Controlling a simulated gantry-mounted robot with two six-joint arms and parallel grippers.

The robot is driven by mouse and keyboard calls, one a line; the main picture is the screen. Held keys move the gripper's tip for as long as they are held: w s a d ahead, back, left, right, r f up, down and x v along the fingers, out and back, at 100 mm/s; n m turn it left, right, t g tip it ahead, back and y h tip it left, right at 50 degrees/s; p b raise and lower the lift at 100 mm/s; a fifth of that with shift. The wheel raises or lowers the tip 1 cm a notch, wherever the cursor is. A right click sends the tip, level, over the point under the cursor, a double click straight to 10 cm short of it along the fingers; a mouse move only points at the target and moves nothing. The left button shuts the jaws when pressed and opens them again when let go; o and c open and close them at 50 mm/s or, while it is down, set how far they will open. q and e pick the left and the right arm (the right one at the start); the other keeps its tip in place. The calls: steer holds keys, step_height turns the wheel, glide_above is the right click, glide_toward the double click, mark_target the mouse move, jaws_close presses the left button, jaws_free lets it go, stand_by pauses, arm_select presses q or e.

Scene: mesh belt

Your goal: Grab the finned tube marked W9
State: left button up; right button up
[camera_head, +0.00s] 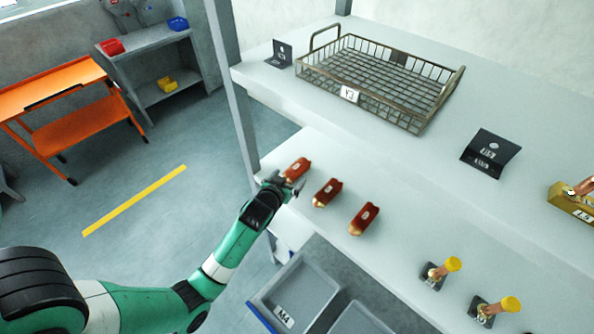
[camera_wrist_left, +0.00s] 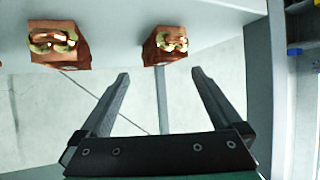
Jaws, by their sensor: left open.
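Three reddish-brown finned tubes lie in a slanted row on the lower white shelf: the left one (camera_head: 297,168), the middle one (camera_head: 327,192) and the right one (camera_head: 364,218). I cannot read a W9 mark on any of them. My left gripper (camera_head: 291,185) is open and empty, close beside the left tube and partly overlapping it in the head view. In the left wrist view one tube (camera_wrist_left: 166,46) sits just beyond and between the open fingertips (camera_wrist_left: 161,74). Another tube (camera_wrist_left: 58,45) is to the left. My right gripper is not in view.
Yellow-capped parts (camera_head: 436,270) stand on the lower shelf at right. A grey bin (camera_head: 284,317) marked M4 is below the shelf edge.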

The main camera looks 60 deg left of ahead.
mark_target(296, 167)
arm_select(q)
steer(key=shift+a+r+x, duration=0.1)
steer(key=shift+a+x, duration=0.05)
steer(key=shift+x, duration=1.4)
steer(key=shift+a+r+x, duration=0.15)
steer(key=shift+x, duration=1.4)
steer(key=shift+s, duration=0.1)
jaws_close()
